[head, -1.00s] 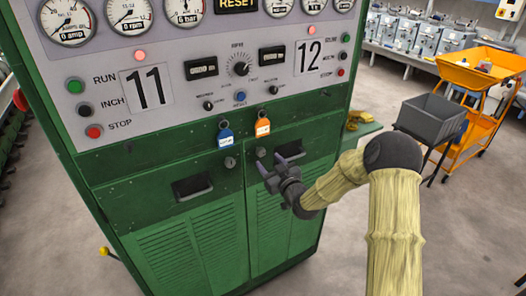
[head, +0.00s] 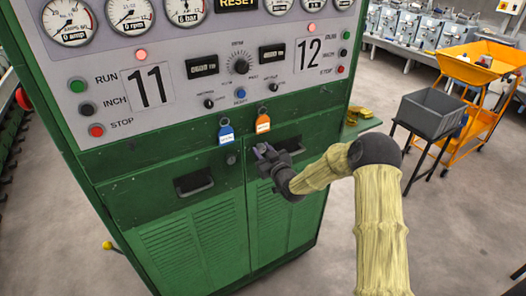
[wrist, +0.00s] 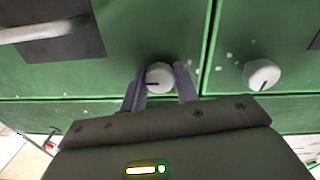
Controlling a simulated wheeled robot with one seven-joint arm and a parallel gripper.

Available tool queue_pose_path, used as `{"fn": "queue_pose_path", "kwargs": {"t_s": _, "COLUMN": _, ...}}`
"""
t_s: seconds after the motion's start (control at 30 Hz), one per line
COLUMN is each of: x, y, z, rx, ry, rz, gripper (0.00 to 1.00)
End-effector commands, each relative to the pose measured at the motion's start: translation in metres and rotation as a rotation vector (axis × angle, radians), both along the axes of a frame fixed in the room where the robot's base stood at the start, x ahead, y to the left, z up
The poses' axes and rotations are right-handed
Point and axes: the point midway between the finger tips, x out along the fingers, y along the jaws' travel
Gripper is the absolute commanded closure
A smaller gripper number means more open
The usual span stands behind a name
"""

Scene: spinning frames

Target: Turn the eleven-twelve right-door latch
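The right-door latch is a small pale round knob (wrist: 159,77) with a dark line on its face; in the wrist view the line lies nearly level. My gripper (head: 264,150) is at the cabinet front below the orange tag. In the wrist view its two fingers (wrist: 161,82) stand on either side of the knob, open, with a narrow gap showing on the right; contact on the left is unclear. In the head view the gripper covers this latch. The left-door latch (head: 231,159) is free and also shows at right in the wrist view (wrist: 262,75).
The green cabinet (head: 150,160) carries panels 11 and 12 with buttons above. A blue tag (head: 226,134) and an orange tag (head: 263,124) hang over the latches. A recessed handle (head: 194,183) sits in the left door. A grey bin (head: 430,112) and orange cart (head: 480,65) stand right.

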Motion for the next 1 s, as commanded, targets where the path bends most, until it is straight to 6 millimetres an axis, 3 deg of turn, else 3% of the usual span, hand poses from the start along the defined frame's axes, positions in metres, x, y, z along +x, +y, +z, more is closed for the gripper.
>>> {"fn": "queue_pose_path", "kwargs": {"t_s": 0.53, "x": 0.0007, "y": -0.0012, "z": -0.0028, "rx": -0.055, "ry": -0.04, "rz": -0.003, "gripper": 1.0}}
{"fn": "queue_pose_path", "kwargs": {"t_s": 1.0, "x": 0.0003, "y": -0.0007, "z": -0.0069, "rx": -0.291, "ry": -0.203, "rz": -0.002, "gripper": 1.0}}
